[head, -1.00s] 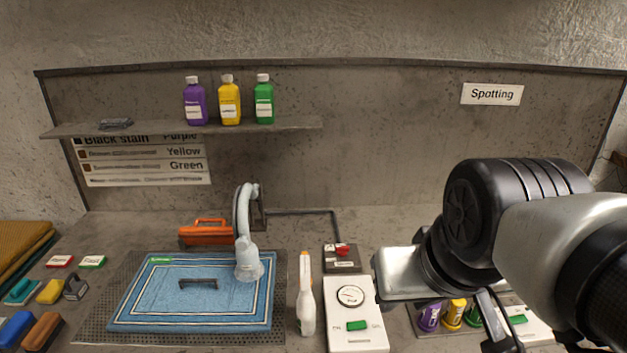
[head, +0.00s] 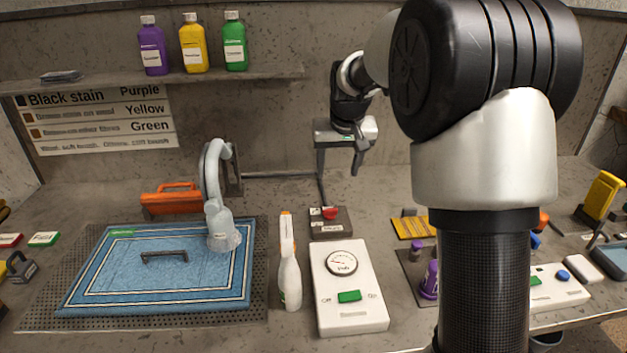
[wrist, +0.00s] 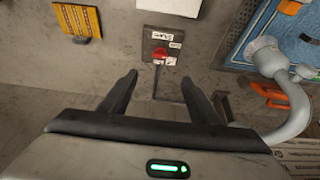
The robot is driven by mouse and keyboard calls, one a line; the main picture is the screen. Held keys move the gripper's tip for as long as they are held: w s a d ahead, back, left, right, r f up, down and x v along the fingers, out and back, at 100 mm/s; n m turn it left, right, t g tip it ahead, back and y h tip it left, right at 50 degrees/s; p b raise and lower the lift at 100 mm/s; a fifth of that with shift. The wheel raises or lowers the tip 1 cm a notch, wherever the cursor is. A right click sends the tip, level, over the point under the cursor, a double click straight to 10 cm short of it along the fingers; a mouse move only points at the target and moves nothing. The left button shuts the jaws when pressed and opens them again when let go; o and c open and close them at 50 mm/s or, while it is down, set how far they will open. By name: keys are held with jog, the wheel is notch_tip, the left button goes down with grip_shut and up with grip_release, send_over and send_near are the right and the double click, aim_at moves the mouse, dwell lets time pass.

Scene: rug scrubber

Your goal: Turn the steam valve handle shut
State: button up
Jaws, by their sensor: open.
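The steam valve is a dark block with a red handle (head: 331,213) and small white labels. It sits on the bench behind the white gauge box in the head view. In the wrist view the red handle (wrist: 160,54) lies ahead of the fingertips, roughly midway between them. My gripper (head: 338,172) is open and empty, above and behind the valve and apart from it. In the wrist view the two fingers of my gripper (wrist: 158,82) are spread wide, with nothing between them. The exact labels on the valve are too small to read.
A white gauge box (head: 350,300) with a green switch stands in front of the valve. A spray bottle (head: 289,275) stands to its left. A steam nozzle (head: 222,228) rests over the blue rug (head: 165,280). A yellow pad (head: 412,229) lies to the right. My arm hides part of the right side.

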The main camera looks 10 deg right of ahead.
aim_at(330, 209)
jog(key=x, duration=1.9)
jog(key=shift+w+f+b, duration=0.2)
jog(key=shift+w+b, duration=0.2)
jog(key=shift+w, duration=0.1)
jog(key=c, duration=1.1)
jog(key=shift+o, duration=0.2)
